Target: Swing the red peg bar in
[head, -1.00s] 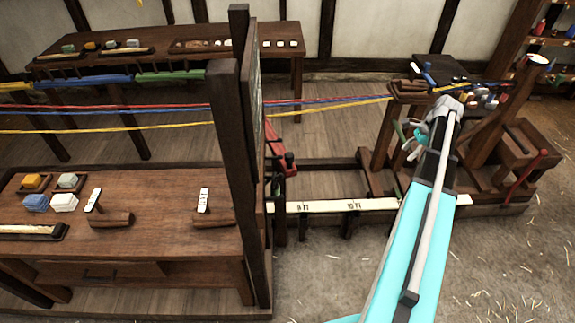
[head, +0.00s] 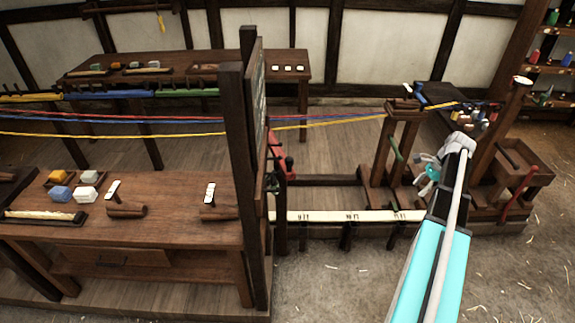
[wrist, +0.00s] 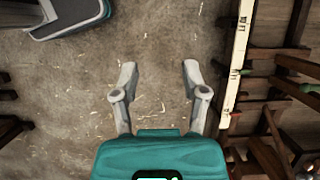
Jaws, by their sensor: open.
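A red bar (head: 278,150) shows behind the dark upright post, in the gap above the near end of the white measuring rail. It carries a dark knob, and the post and board hide part of it. A second, slimmer red bar or lever (head: 517,206) leans at the right end of the machine, beside a wooden box. I cannot tell from the pictures which one has pegs. My gripper (head: 426,180) hangs left of that lever, apart from both red bars. In the wrist view my gripper (wrist: 160,76) is open and empty above bare floor.
The white marked rail (head: 350,216) runs low along the machine and shows at the right in the wrist view (wrist: 238,60). Red, blue and yellow strands (head: 330,122) stretch across above it. A wooden workbench (head: 165,220) stands left. The floor in front is clear.

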